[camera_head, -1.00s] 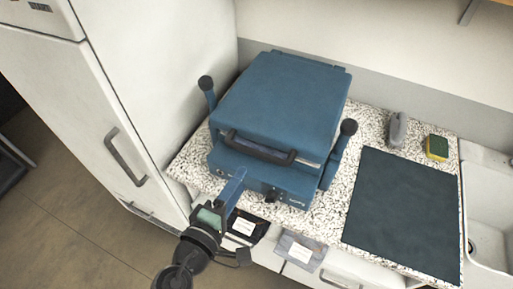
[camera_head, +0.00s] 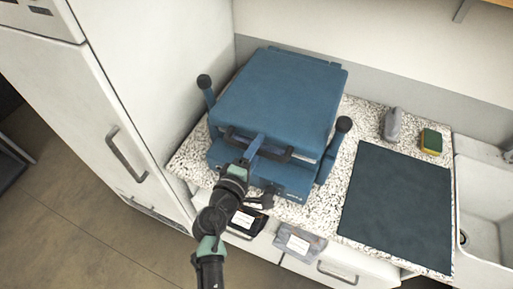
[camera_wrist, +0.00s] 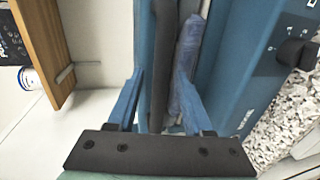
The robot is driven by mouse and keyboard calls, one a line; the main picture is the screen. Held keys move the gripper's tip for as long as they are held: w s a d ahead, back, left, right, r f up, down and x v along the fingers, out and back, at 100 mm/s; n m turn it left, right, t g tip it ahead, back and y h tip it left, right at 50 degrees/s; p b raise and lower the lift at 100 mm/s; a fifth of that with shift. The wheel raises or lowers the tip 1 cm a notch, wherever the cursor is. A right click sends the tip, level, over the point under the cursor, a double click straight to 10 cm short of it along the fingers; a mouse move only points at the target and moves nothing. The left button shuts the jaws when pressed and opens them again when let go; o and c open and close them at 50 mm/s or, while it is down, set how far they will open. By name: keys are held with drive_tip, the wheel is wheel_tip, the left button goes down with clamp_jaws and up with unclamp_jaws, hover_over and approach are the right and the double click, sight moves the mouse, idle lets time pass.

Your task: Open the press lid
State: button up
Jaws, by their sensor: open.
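The blue press (camera_head: 283,178) stands on a speckled counter with its blue lid (camera_head: 280,95) down. A black bar handle (camera_head: 276,152) runs along the lid's front edge. My gripper (camera_head: 258,142) is at the middle of this handle in the head view and hides part of it. In the wrist view, the blue fingers of my gripper (camera_wrist: 158,78) are open, one on each side of the black handle (camera_wrist: 159,60). I cannot tell whether either finger touches it. A control knob (camera_wrist: 296,52) shows on the press front at the right.
Posts with black knobs (camera_head: 204,82) (camera_head: 344,124) flank the press. A tall white cabinet (camera_head: 150,80) stands close on the left. A dark mat (camera_head: 398,205), grey object (camera_head: 391,124), sponge (camera_head: 430,141) and sink (camera_head: 485,205) are on the right. A wooden shelf (camera_wrist: 42,45) shows in the wrist view.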

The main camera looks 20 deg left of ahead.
clamp_jaws()
idle(1.3)
